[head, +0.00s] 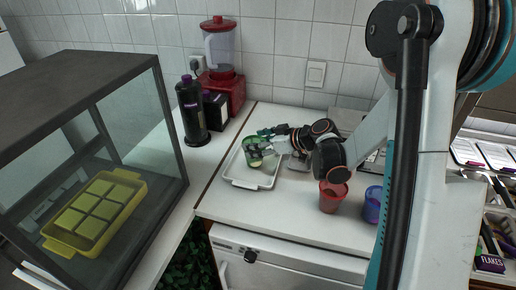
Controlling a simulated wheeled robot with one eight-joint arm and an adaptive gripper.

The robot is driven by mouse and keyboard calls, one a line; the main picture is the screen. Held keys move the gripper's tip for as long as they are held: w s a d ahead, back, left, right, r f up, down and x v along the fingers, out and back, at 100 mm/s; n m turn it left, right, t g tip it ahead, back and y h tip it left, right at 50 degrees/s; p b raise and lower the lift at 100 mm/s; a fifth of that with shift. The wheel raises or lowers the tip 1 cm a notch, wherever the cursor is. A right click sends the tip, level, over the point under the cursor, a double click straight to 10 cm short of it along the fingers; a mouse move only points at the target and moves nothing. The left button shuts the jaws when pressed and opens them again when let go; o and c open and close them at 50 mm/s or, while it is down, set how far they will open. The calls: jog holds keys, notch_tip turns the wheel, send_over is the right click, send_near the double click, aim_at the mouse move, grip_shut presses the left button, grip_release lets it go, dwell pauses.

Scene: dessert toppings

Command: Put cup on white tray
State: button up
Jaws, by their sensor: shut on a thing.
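The white tray (232,172) lies on the white counter, left of my arm. My gripper (258,149) is over the tray's right part and shut on a green cup (255,163). The cup is tilted and partly hidden by the fingers. I cannot tell whether its lower edge touches the tray floor. A red cup (333,203) stands on the counter to the right, just below my arm in the picture. A blue cup (372,209) stands right of it, partly hidden by my arm.
A red blender (222,75) and a dark bottle (191,112) stand behind the tray. At left, a dark glass-sided case (75,85) holds a yellow tray (108,237) of square pieces. The counter in front of the tray is clear.

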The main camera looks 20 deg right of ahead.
jog(key=shift+f, duration=0.35)
jog(key=shift+f, duration=0.2)
jog(key=o, duration=1.4)
jog(key=shift+r, duration=0.25)
jog(key=p+v, duration=0.3)
jog(key=v, duration=0.9)
jog(key=shift+s, duration=0.1)
